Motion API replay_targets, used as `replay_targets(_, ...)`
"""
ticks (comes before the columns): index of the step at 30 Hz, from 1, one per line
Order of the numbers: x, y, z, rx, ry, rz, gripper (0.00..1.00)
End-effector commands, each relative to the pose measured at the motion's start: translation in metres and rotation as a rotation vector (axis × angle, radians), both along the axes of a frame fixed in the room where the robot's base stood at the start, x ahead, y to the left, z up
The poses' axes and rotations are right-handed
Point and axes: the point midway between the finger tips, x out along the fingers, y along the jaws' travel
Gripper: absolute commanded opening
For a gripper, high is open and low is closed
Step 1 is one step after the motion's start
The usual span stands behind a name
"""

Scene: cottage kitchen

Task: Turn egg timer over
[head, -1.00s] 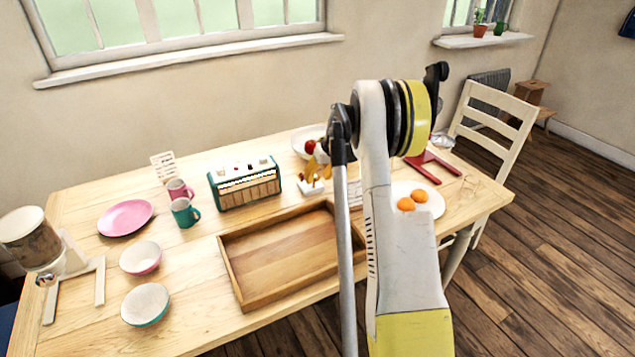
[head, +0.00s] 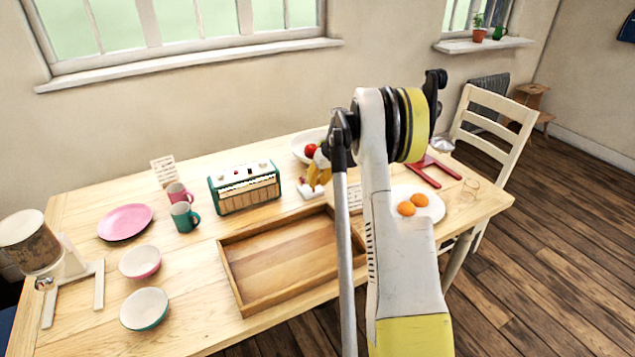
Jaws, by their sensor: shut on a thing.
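My gripper (head: 319,177), with yellow fingers, shows small and partly hidden to the left of my arm's elbow, above the back middle of the table. It is shut on a small pale thing, which I take to be the egg timer (head: 309,191), low at its fingers. The timer is too small and too covered to tell which end is up, or whether it touches the table. My own arm hides the right side of this spot.
A wooden tray (head: 232,272) lies in front. A green radio (head: 247,188) stands left of the gripper, a white bowl (head: 301,146) with red fruit behind it. A chair (head: 497,125) stands beyond.

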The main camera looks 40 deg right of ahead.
Motion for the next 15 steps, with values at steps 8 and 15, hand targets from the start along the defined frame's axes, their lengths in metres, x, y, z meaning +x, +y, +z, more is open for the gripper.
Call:
replay_targets(8,-0.0013,-0.0023,-0.0021,0.136,-0.030,-0.001,0.00)
replay_targets(15,-0.0017,-0.0045,-0.0039,0.343,-0.082,-0.001,0.00)
